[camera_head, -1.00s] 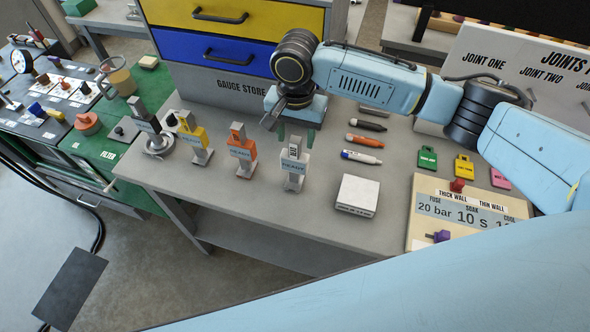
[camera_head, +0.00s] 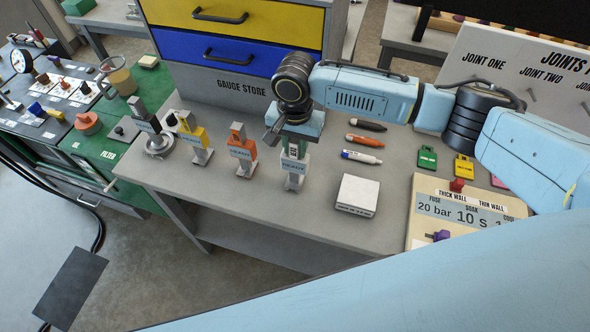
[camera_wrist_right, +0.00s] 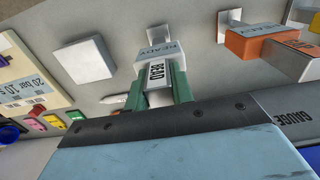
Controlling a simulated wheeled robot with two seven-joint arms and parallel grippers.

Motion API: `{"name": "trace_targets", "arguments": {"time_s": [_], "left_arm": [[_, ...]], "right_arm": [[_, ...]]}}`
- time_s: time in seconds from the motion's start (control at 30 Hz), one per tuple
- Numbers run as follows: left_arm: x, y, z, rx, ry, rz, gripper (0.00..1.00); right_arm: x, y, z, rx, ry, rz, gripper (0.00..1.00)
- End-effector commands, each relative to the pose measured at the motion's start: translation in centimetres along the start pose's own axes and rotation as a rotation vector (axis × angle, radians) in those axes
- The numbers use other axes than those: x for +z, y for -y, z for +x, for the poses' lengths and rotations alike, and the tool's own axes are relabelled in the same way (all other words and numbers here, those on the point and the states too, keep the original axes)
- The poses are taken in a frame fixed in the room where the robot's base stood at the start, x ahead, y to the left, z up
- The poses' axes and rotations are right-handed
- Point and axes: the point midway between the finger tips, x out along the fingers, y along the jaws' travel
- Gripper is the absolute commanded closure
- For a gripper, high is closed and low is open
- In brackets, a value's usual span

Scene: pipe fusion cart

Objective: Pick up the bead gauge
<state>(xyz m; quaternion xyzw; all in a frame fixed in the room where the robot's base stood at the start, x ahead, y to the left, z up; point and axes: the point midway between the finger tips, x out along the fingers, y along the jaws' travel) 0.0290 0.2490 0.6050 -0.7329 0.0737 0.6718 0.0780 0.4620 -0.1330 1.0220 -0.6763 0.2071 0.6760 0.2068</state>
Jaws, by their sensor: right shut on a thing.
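The bead gauge (camera_head: 293,173) is a light grey block with a label reading "READY", upright on the grey bench in the head view. In the right wrist view the gauge (camera_wrist_right: 158,62) shows a "BEAD" label between two green fingers. My right gripper (camera_head: 295,147) is shut on its upper part from above. The gauge's foot still appears to be at bench level in its place in the row. Whether it touches the bench is hard to tell. My left gripper is not in view.
An orange gauge (camera_head: 241,150) stands just left of the bead gauge, with a yellow one (camera_head: 196,140) farther left. A white box (camera_head: 357,195) lies to the right. Several markers (camera_head: 362,157) lie behind it. Drawers (camera_head: 235,50) rise at the back.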

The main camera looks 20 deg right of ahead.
Motion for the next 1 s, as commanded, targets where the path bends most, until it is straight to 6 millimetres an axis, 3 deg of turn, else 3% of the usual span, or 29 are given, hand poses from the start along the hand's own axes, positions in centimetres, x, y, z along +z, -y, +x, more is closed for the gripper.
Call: {"name": "trace_targets", "arguments": {"time_s": [0.37, 0.8, 1.0], "left_arm": [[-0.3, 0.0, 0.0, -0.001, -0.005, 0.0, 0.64], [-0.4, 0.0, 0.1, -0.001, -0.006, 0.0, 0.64], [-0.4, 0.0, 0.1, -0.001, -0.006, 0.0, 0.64]], "right_arm": [[0.0, 0.1, -0.5, -0.003, -0.001, 0.0, 1.0], [0.0, 0.1, -8.2, -0.004, -0.002, -0.001, 1.0], [0.0, 0.1, -10.0, -0.002, 0.0, -0.001, 1.0]]}}
